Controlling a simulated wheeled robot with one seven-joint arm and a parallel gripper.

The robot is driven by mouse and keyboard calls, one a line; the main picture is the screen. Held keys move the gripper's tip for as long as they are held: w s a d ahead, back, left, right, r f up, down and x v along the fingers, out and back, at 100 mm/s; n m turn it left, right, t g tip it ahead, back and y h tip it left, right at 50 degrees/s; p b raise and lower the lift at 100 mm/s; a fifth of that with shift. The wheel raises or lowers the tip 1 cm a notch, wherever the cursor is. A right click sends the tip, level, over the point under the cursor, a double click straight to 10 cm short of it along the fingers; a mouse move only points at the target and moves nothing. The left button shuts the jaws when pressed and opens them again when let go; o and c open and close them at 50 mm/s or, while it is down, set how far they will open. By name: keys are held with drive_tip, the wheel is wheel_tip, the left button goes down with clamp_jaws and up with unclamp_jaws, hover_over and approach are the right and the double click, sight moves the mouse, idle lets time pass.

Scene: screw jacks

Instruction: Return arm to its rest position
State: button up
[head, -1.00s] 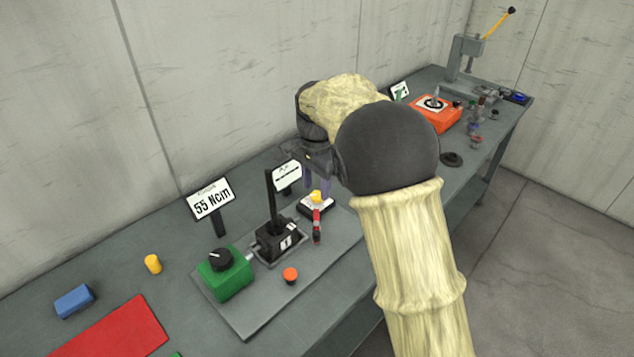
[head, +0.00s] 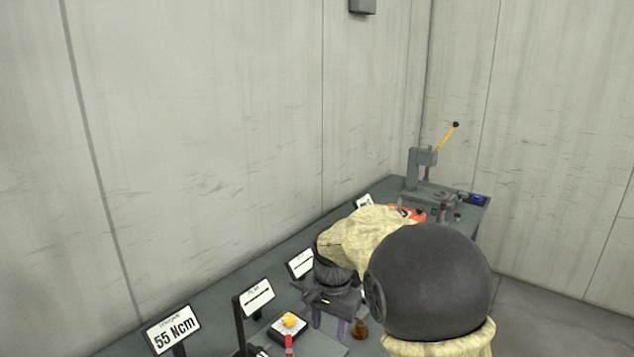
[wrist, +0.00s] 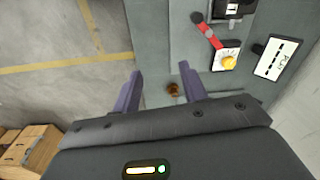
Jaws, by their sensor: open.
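My gripper (head: 330,328) hangs over the bench in the head view, its purple fingers pointing down. In the wrist view my gripper (wrist: 160,92) shows both fingers wide apart with nothing held between them. A small brown object (wrist: 174,89) lies on the bench below, between the fingers in that view; it also shows in the head view (head: 360,329), just right of the fingers. My arm's cream cover and dark round joint hide part of the bench.
The grey bench (head: 228,285) runs along the wall. A yellow knob (head: 290,320) on a white plate, with a red handle, is left of my gripper. Signs stand along the back, including "55 Ncm" (head: 172,330). A press with a yellow lever (head: 422,165) stands at the far end.

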drive_tip(key=s+d+f+n+t, duration=0.1)
drive_tip(key=s+d+f+n, duration=0.1)
drive_tip(key=s+d, duration=0.4)
drive_tip(key=s+d+f+n, duration=0.3)
drive_tip(key=s+d, duration=0.4)
drive_tip(key=s, duration=0.4)
drive_tip(key=shift+s+n+t, duration=0.3)
drive_tip(key=shift+n+t, duration=0.1)
